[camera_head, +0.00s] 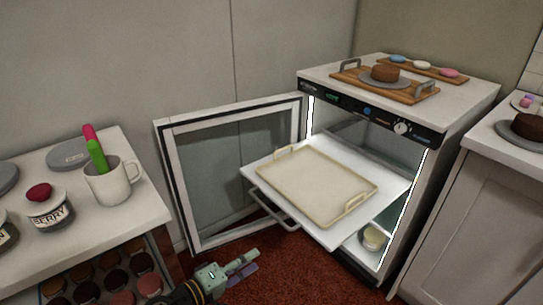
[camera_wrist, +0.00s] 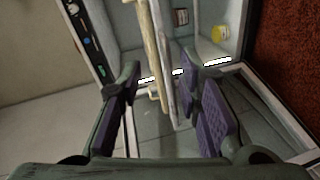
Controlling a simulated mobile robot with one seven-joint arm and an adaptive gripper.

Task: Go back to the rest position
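My gripper (camera_head: 248,262) is low over the red floor, in front of the open glass door and short of the pulled-out shelf. In the wrist view my gripper (camera_wrist: 162,78) has its two purple-padded fingers spread wide, with nothing held between them. The edge of the shelf and the beige tray (camera_wrist: 158,50) shows beyond the fingertips, apart from them as far as I can tell. In the head view the empty beige tray (camera_head: 312,181) lies flat on the white shelf (camera_head: 393,173).
The glass door (camera_head: 236,160) stands open on the left of the cabinet (camera_head: 455,92). A counter (camera_head: 118,222) with a mug (camera_head: 112,187) and a berry jar (camera_head: 50,211) is at left. A chocolate cake (camera_head: 384,72) sits on the cabinet. Red floor (camera_head: 287,272) is clear.

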